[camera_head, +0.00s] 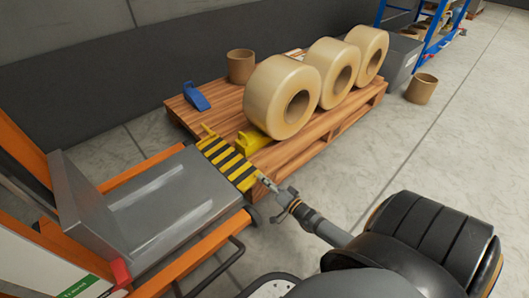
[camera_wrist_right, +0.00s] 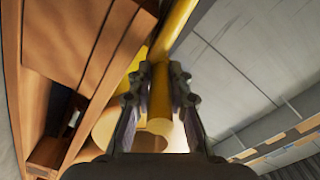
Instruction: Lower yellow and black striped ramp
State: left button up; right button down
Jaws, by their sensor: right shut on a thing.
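The yellow and black striped ramp (camera_head: 230,163) is at the edge of the grey platform, between it and the wooden pallet. I cannot tell its exact tilt or whether it touches the pallet. My right gripper (camera_head: 268,184) is at the ramp's near right corner. In the right wrist view, my right gripper (camera_wrist_right: 160,85) has its fingers on either side of a yellow bar (camera_wrist_right: 160,108), shut on it. The bar appears to belong to the ramp. My left gripper is not in view.
The wooden pallet (camera_head: 335,128) bears several large tan rolls (camera_head: 268,95), a yellow object (camera_head: 252,141) and a blue object (camera_head: 196,97). The grey platform (camera_head: 165,205) has orange rails. Floor (camera_head: 445,150) right of the pallet is mostly clear.

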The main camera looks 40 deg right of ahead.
jog(key=shift+f, duration=0.2)
dwell(0.4)
jog(key=c, duration=1.3)
grip_release()
jog(key=shift+o, duration=0.2)
jog(key=s+d, duration=0.1)
jog(key=s, duration=1.1)
